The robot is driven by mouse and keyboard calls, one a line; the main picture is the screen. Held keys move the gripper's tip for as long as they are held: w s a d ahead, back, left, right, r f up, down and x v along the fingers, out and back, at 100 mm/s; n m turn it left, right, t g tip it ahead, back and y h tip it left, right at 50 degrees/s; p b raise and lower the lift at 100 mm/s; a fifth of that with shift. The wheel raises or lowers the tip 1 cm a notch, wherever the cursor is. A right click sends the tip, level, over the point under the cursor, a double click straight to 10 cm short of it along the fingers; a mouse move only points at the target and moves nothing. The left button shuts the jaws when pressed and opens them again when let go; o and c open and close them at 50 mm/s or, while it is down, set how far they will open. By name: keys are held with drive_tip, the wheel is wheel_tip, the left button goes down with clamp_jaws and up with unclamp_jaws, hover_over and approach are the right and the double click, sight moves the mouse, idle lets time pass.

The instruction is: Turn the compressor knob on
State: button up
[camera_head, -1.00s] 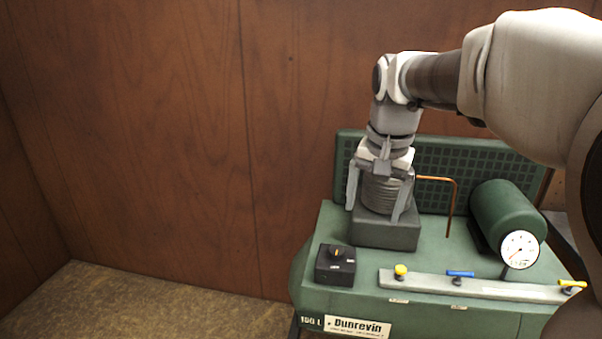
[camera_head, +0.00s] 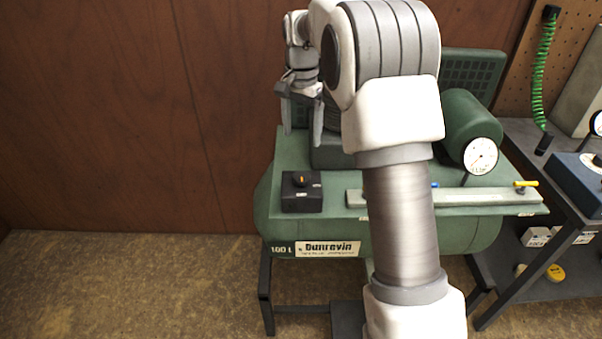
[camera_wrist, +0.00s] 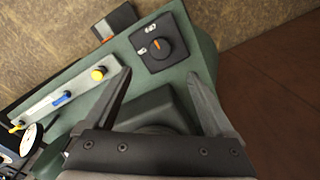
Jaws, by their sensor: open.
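The compressor (camera_head: 285,228) is a green tank on a dark stand. A black switch box (camera_head: 302,200) sits at the left of its top, with a small knob (camera_head: 301,181) bearing an orange mark. My gripper (camera_head: 302,138) is open and empty, above and behind the switch box. In the wrist view my gripper's fingers (camera_wrist: 160,82) are spread wide, and the knob lies beyond their tips, apart from them.
A grey bar (camera_head: 480,197) with valves runs along the tank's front top. A white gauge (camera_head: 480,156) and a green cylinder (camera_head: 468,118) stand right. A dark shelf (camera_head: 550,150) is at the far right. The wooden wall (camera_head: 90,110) is behind; floor at left is clear.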

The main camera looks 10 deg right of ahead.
sight(301, 176)
wheel_tip(301, 176, down, 13)
drive_tip(key=shift+b, duration=0.85)
drive_tip(key=c, duration=1.4)
